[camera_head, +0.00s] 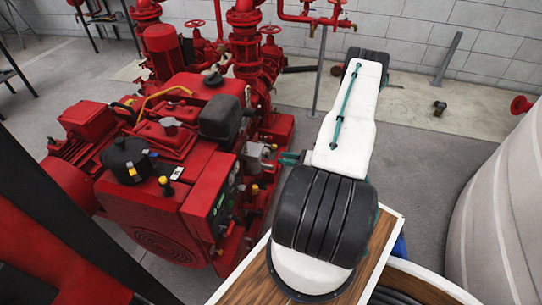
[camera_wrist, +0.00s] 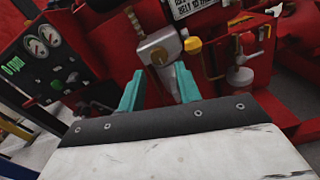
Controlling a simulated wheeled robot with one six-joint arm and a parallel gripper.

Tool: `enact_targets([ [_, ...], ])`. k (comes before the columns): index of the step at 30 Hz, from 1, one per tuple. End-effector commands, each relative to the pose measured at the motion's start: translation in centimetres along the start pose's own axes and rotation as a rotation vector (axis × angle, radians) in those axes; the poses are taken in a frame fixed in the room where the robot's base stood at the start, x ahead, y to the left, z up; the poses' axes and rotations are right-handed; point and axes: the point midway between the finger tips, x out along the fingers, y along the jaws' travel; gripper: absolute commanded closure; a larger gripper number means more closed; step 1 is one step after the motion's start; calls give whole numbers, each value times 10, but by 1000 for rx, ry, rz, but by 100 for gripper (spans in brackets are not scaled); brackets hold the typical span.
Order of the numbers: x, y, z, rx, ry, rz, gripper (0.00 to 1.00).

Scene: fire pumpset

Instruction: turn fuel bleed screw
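My gripper (camera_wrist: 158,90) has two teal fingers spread apart, with nothing between the tips. The housing lies just beyond them, and the fitting appears in line with the gap. In the head view the gripper (camera_head: 290,158) is at the right side of the engine, and the grey housing (camera_head: 254,157) is just left of it.
The red engine (camera_head: 165,180) fills the left. Pipes and valves stand behind.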

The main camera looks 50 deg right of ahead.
Motion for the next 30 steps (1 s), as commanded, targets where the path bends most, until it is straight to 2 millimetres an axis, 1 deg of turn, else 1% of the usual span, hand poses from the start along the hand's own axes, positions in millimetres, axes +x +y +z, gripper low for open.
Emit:
enact_targets([
  [1, 10, 1, 0, 0, 1, 4, 66],
  [3, 22, 1, 0, -1, 1, 5, 66],
  [6, 38, 1, 0, -1, 2, 5, 66],
  [10, 54, 1, 1, -2, 2, 5, 66],
  [15, 62, 1, 1, -2, 1, 2, 66],
  [22, 62, 1, 1, -2, 1, 2, 66],
  [25, 62, 1, 1, -2, 1, 3, 94],
  [26, 62, 1, 1, -2, 1, 3, 98],
  [30, 62, 0, 1, -3, 2, 2, 98],
])
